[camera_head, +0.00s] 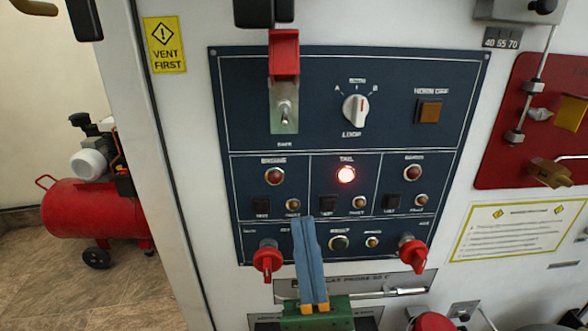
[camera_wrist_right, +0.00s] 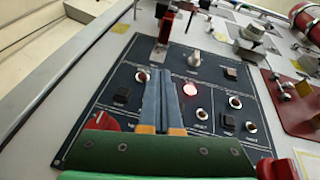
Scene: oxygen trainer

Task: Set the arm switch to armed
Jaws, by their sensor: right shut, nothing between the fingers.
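The arm switch (camera_head: 285,112) is a small metal toggle on a pale plate at the upper left of the dark blue panel (camera_head: 330,75). Its red guard (camera_head: 284,55) is raised above it, and a small label that seems to read SAFE is below. I cannot tell clearly which way the lever is thrown. In the wrist view the red guard (camera_wrist_right: 166,28) shows beyond my fingertips. My right gripper (camera_head: 303,222) has its blue fingers shut and empty, over the lower panel, below the switch and apart from it. My left gripper is not in view.
A white loop selector (camera_head: 355,110) is right of the switch. A lit red lamp (camera_head: 345,174) is mid-panel. Red knobs (camera_head: 268,260) and (camera_head: 413,252) stick out at the panel's lower corners. A red plate with valves (camera_head: 520,130) is at the right.

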